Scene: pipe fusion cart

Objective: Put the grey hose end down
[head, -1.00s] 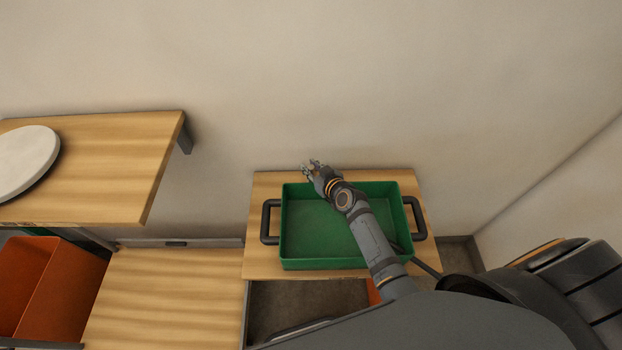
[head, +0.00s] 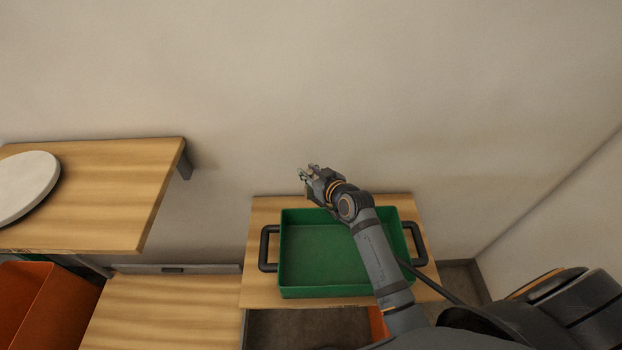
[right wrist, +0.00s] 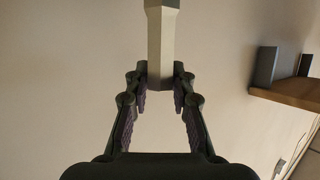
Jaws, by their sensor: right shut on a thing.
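My right gripper (head: 308,174) is in front of the wall, past the back rim of the green tray as the head view shows it. Its forearm crosses over the tray. In the right wrist view the gripper (right wrist: 160,83) is shut on a pale grey, straight-sided piece, the grey hose end (right wrist: 161,45), between its fingertips. The piece runs up out of the top of that view, so its far end is hidden. In the head view the hose end is too small to make out clearly. My left gripper is not in view.
The green tray (head: 284,262) with dark side handles looks empty on a wooden surface (head: 262,212). A higher wooden shelf (head: 130,190) at left carries a white round disc (head: 25,182). An orange bin (head: 45,300) and a lower wooden top (head: 165,310) lie below it.

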